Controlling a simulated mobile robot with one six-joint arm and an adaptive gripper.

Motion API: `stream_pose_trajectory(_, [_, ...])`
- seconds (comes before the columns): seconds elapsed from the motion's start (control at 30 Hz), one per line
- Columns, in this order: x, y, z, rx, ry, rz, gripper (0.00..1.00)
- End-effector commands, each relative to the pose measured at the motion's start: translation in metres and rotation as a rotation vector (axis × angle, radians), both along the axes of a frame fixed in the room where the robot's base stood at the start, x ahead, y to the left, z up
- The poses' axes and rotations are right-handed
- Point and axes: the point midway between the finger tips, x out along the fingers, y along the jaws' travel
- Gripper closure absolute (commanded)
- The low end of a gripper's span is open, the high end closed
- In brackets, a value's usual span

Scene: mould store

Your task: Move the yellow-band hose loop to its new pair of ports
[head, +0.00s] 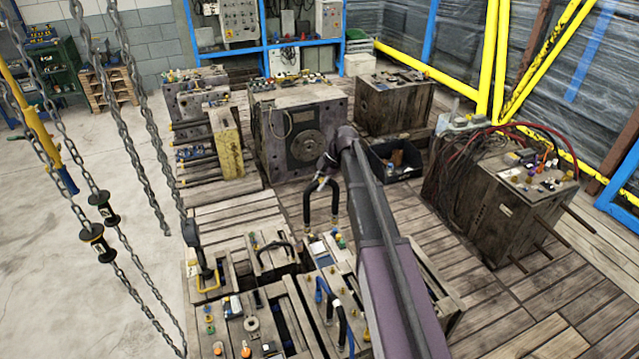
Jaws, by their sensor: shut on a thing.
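My gripper (324,178) is in the middle of the head view, at the end of my arm. It is shut on a black hose loop (335,203), near the loop's top. The loop hangs as an upside-down U with its two ends pointing down, above the front group of moulds. A pale or yellowish spot shows near the jaws; I cannot tell whether it is the band. Below the loop, a mould (322,252) carries small coloured ports on top. From this view I cannot tell whether the hose ends touch it.
A blue-ended hose loop (335,302) and another black hose loop (275,244) sit on the front moulds. A large mould (275,148) stands behind. A mould with red hoses (490,205) stands right. Chains (125,120) hang at left. A black bin (397,172) lies behind my arm.

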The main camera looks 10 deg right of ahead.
Motion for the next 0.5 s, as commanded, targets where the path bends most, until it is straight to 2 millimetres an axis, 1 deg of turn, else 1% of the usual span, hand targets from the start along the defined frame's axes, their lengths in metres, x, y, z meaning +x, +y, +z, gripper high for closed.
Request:
stream_pose_trajectory(0.03, [0.000,0.000,-0.008,0.000,0.000,0.000,1.00])
stream_pose_trajectory(0.5, [0.000,0.000,-0.044,0.000,0.000,-0.001,1.00])
